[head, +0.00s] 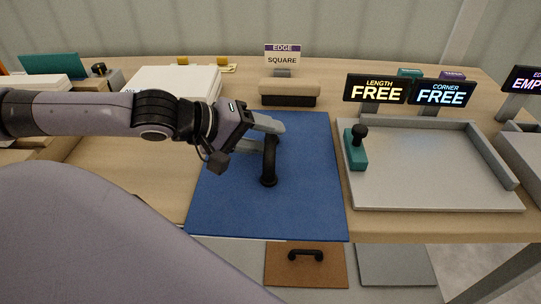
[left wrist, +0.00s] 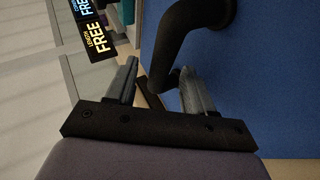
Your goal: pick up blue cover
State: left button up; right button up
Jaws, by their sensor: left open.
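The blue cover (head: 310,205) is a flat blue panel lying on the table in the middle of the head view, with a black arched handle (head: 269,165) standing on it. The cover also fills the right of the left wrist view (left wrist: 270,80). My left gripper (head: 272,126) comes in from the left over the cover, at the far end of the handle. Its fingers are apart in the left wrist view (left wrist: 158,80), with the black handle (left wrist: 190,30) just beyond and partly between them. I cannot tell if they touch it. My right gripper is out of view.
A grey tray (head: 435,180) with a teal handled block (head: 356,149) stands to the right, behind it signs reading FREE. A beige padded block (head: 289,93) and an EDGE SQUARE sign (head: 283,55) stand behind the cover. A brown panel (head: 306,270) with a handle lies below the front edge.

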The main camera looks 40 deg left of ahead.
pick_arm(q)
grip_shut()
dwell(1.4)
